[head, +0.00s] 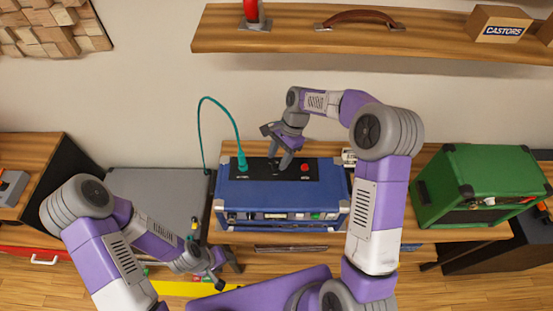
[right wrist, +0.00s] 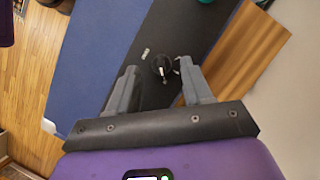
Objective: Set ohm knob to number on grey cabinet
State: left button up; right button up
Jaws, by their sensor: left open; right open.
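The blue amp (head: 285,190) stands in the middle with a black panel on its top. In the right wrist view a small black knob (right wrist: 161,66) with a white pointer mark sits on that black panel (right wrist: 152,92). My right gripper (head: 279,166) is open over the panel, pointing down, and hides the knob in the head view. In the right wrist view its fingers (right wrist: 158,72) appear on either side of the knob; contact cannot be told. The grey cabinet (head: 160,182) is left of the amp, and no number is readable on it. My left gripper (head: 230,277) is open and empty, low in front.
A teal cable (head: 228,115) is plugged into the panel's left side. A red button (head: 305,167) is at the panel's right. A green amp (head: 480,180) stands at right. A wooden shelf (head: 400,38) hangs above on the wall.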

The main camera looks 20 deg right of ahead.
jog(key=shift+x, duration=1)
jog(key=shift+c, duration=0.3)
grip_shut()
